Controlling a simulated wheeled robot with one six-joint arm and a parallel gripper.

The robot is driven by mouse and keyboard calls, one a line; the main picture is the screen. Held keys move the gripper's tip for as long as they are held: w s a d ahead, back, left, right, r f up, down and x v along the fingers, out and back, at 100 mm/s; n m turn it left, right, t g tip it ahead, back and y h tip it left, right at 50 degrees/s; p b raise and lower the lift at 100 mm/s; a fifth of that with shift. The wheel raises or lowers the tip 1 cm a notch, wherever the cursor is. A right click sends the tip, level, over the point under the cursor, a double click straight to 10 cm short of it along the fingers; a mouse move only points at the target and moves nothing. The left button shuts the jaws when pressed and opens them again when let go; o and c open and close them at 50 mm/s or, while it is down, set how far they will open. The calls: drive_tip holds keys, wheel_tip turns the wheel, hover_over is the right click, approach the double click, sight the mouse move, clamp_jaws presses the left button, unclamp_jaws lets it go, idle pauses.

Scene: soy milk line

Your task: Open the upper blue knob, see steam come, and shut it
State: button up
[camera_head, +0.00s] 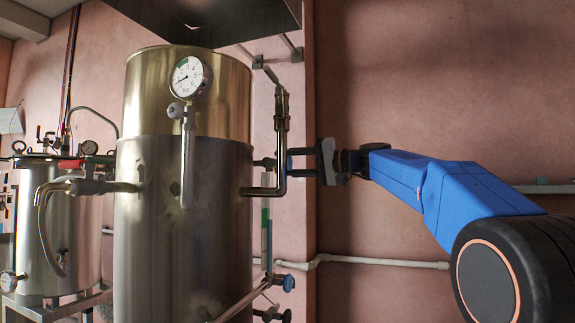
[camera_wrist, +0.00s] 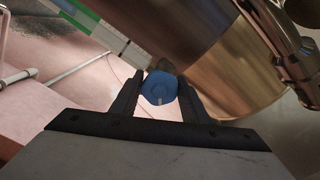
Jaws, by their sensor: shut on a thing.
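The upper blue knob (camera_wrist: 160,88) sits between the two dark fingers of my gripper (camera_wrist: 161,80) in the wrist view. The fingers are shut on it from both sides. In the head view my gripper (camera_head: 300,163) reaches in from the right, beside the bent pipe on the right side of the tall steel boiler (camera_head: 180,230). There the pipe and the fingers hide most of the knob. A lower blue knob (camera_head: 288,283) is well below my gripper, at the foot of the sight-glass column. No steam shows in either view.
A vertical metal pipe (camera_head: 282,140) with an elbow stands right at my fingers. A round gauge (camera_head: 190,77) is on the boiler front. A smaller steel vessel (camera_head: 60,220) stands at left. A white pipe (camera_head: 385,262) runs along the pink wall.

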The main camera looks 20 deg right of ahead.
drive_tip(key=m, duration=0.4)
drive_tip(key=shift+m, duration=0.3)
drive_tip(key=shift+r+m, duration=0.1)
drive_tip(key=shift+m, duration=1.5)
drive_tip(key=o, duration=1)
drive_tip(key=shift+o, duration=0.2)
drive_tip(key=v, duration=1.7)
drive_tip(key=shift+d, duration=0.2)
drive_tip(key=shift+s, duration=0.1)
